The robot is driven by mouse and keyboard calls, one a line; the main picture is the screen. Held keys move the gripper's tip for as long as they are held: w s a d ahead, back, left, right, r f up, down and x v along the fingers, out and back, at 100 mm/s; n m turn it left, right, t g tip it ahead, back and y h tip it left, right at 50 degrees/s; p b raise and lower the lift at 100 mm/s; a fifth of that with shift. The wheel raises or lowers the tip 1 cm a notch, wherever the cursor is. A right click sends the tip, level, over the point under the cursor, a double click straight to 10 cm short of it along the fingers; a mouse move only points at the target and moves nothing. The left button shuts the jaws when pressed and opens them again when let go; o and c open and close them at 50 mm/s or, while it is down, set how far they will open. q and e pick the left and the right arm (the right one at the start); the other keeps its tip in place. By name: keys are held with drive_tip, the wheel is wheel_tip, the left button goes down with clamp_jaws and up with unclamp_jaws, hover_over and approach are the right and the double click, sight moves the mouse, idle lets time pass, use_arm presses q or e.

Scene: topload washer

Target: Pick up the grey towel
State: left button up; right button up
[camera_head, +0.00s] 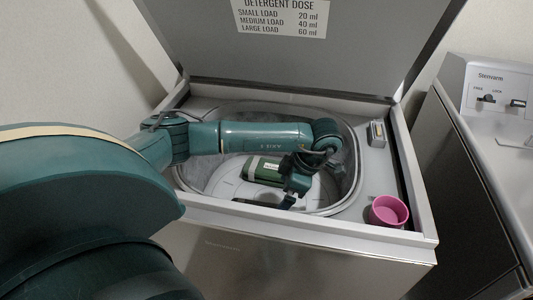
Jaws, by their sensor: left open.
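The top-load washer (225,238) stands in front of me with its lid raised and its round tub (349,165) open. My left arm reaches over the tub from the left and bends down into it. My left gripper (276,203) is low inside the tub, near its front side, with its jaws open and nothing visibly held. I cannot make out a grey towel; the arm and gripper hide part of the tub. My right gripper is not in view.
A pink cup (387,211) stands on the washer's front right corner. A small control panel (376,134) sits on the right rim. The raised lid (285,55), with a detergent dose label, closes off the back. A second appliance (503,135) stands close on the right.

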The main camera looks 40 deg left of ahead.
sight(273, 205)
use_arm(q)
drive_tip(key=x, duration=0.7)
drive_tip(key=shift+s, duration=0.25)
drive_tip(key=shift+x, duration=2.95)
drive_tip(key=shift+s+a+r, duration=0.1)
drive_tip(key=shift+a, duration=0.05)
drive_tip(key=shift+c, duration=0.4)
drive_tip(key=c, duration=1.1)
drive_tip(key=shift+r, duration=0.1)
